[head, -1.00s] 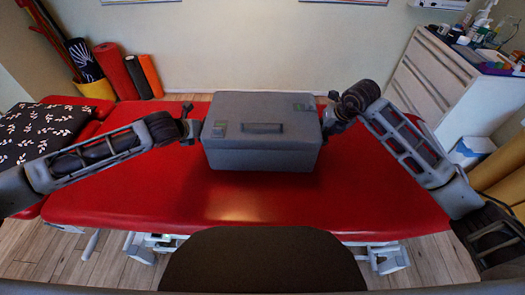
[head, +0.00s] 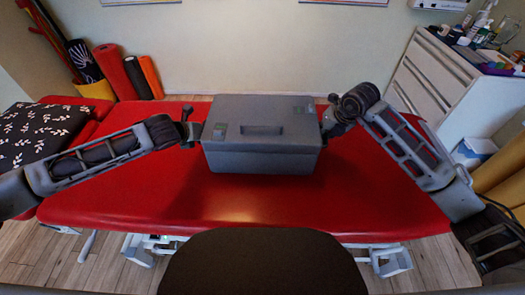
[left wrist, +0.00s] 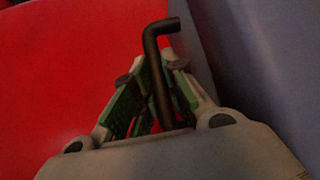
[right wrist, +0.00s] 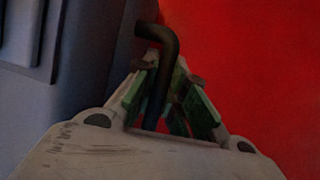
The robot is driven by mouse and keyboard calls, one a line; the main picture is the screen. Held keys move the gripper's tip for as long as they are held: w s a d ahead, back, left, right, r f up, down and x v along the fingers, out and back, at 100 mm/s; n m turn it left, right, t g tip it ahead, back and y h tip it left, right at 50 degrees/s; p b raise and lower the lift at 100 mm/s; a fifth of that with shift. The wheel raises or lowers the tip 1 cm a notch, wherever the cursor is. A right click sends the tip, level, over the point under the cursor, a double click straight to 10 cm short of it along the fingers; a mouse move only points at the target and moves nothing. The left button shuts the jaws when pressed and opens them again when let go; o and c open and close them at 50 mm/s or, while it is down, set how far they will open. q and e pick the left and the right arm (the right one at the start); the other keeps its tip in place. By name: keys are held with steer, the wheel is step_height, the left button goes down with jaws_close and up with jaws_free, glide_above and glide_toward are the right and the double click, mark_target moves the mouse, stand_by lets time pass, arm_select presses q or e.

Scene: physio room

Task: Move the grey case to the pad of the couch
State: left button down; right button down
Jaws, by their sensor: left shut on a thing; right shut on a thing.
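The grey case (head: 262,160) is upright with its lid shut, over the middle of the red couch pad (head: 130,205). I cannot tell whether its underside touches the pad. My left gripper (head: 194,132) is at the case's left side, shut on a dark bent side handle (left wrist: 162,60), which shows in the left wrist view. My right gripper (head: 328,122) is at the right side, shut on the other dark handle (right wrist: 160,60), which shows in the right wrist view. The case hides the pad behind and beneath it.
A black patterned pillow (head: 40,135) lies at the couch's left end. Rolled mats (head: 122,72) stand at the back left by the wall. A white drawer cabinet (head: 435,75) with bottles on top stands at the right. The pad is bare in front of the case.

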arm_select(q)
steer(key=shift+w+f+b, duration=0.1)
steer(key=shift+f+b, duration=0.15)
steer(key=shift+b, duration=0.05)
arm_select(e)
steer(key=shift+w+d+f, duration=0.1)
steer(key=shift+f, duration=0.1)
arm_select(q)
steer(key=c, duration=1.8)
jaws_free()
arm_select(e)
steer(key=c, duration=1.8)
jaws_free()
steer(key=shift+f, duration=0.1)
arm_select(q)
steer(key=o, duration=0.3)
arm_select(e)
steer(key=o, duration=0.3)
arm_select(q)
steer(key=shift+o, duration=0.2)
steer(key=shift+r, duration=0.2)
arm_select(e)
steer(key=shift+r, duration=0.25)
